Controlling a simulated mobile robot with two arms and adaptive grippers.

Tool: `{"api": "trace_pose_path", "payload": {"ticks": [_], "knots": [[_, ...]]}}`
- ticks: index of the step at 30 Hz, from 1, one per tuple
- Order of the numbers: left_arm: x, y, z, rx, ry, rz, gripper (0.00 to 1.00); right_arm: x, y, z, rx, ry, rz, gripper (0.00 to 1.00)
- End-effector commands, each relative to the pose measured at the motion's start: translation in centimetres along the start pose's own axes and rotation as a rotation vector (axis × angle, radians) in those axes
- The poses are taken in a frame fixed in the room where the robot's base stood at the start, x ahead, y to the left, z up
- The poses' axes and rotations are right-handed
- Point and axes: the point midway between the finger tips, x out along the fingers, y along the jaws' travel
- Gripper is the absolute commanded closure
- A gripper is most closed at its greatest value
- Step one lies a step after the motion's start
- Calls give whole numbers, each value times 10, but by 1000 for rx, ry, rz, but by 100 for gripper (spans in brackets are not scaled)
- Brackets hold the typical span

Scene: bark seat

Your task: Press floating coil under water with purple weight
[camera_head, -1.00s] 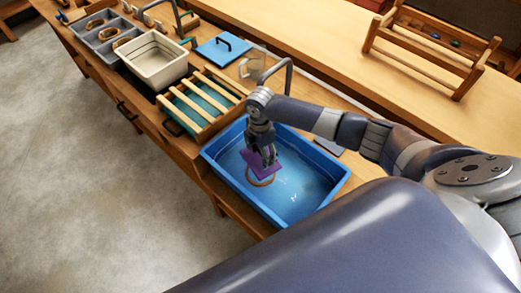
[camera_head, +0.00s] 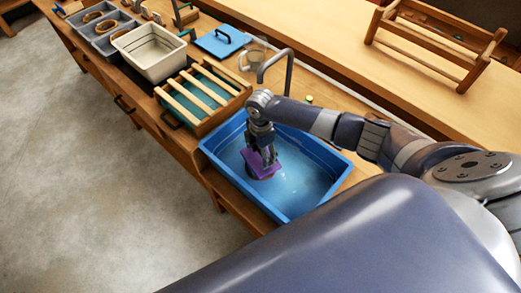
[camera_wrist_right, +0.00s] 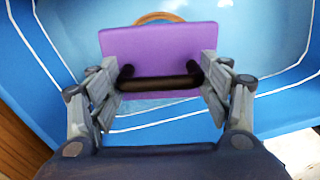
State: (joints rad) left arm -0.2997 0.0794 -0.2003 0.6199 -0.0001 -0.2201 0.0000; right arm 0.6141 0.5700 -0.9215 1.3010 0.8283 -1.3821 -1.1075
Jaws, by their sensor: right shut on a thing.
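The purple weight (camera_head: 262,166) is a flat plate with a dark bar handle (camera_wrist_right: 160,77). My right gripper (camera_head: 262,150) is shut on this handle, with one finger at each end in the right wrist view. The plate is low over the water (camera_head: 305,188) in the blue tub (camera_head: 322,151). The brown coil (camera_wrist_right: 158,17) shows as a thin arc past the plate's far edge in the right wrist view; the plate hides the rest. Whether plate and coil touch, I cannot tell. My left gripper is not in view.
A grey faucet (camera_head: 276,62) stands behind the tub. A slatted wooden rack (camera_head: 203,97), a cream bin (camera_head: 149,51) and a grey tray with coils (camera_head: 102,30) line the bench to the left. A wooden frame (camera_head: 435,45) stands at the back right.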

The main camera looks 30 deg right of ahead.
Motion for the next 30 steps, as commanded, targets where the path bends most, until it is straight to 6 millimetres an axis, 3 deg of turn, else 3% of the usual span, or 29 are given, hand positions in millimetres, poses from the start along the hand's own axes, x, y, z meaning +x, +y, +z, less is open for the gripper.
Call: {"api": "trace_pose_path", "payload": {"ticks": [30], "knots": [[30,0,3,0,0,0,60,44,1,-1,0,1,2,72]]}}
